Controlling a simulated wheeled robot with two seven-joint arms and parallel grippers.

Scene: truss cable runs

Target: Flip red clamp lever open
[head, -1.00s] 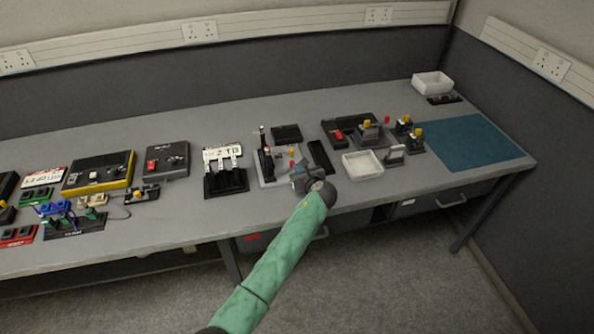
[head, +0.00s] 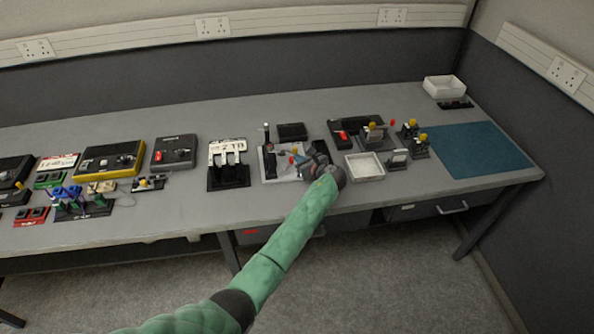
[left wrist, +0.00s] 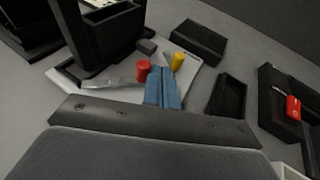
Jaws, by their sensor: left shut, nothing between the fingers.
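A light grey plate (head: 268,170) carries a black upright and small levers. In the left wrist view the plate (left wrist: 186,88) shows a red-tipped lever (left wrist: 143,69) and a yellow-tipped one (left wrist: 178,61), close together. The red tip also shows in the head view (head: 294,151). My left gripper (head: 294,159) is over the plate's right part, with its blue fingers (left wrist: 161,75) shut and empty. The fingertips appear between the red and yellow tips; whether they touch either is unclear. The levers' lower parts are partly hidden. My right gripper is out of view.
A black block (head: 291,131) lies behind the plate. A black pedal-like unit (head: 229,175) stands to its left. To the right are a white tray (head: 364,167), a black tray with a red part (left wrist: 292,108) and clamps with yellow and red knobs (head: 373,134).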

